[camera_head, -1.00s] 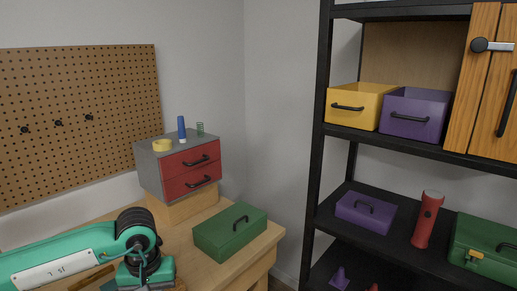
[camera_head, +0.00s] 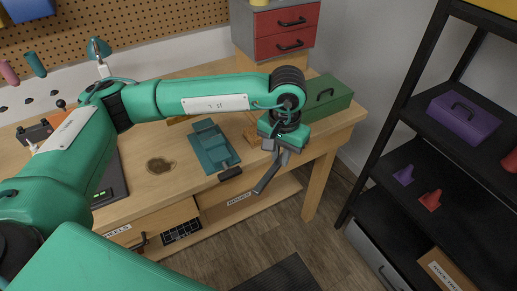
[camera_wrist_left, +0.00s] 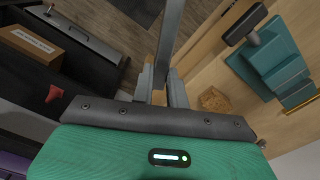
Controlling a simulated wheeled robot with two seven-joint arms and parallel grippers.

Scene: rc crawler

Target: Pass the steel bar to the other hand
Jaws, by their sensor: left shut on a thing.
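The steel bar (camera_head: 267,178) is a thin grey bar hanging slantwise below my left gripper (camera_head: 279,151), in the air just off the bench's front edge. My left gripper is shut on the bar. In the left wrist view, the bar (camera_wrist_left: 172,30) runs from between the fingers (camera_wrist_left: 162,88) toward the top of the picture; its gripped end is partly hidden by the fingers. My right gripper is in neither current view.
The wooden bench (camera_head: 185,185) has a teal vise-like tool (camera_head: 213,147) with a black handle near its front edge. A green toolbox (camera_head: 325,97) stands at the bench's right end. Black shelving (camera_head: 410,130) stands at right. Open floor lies between them.

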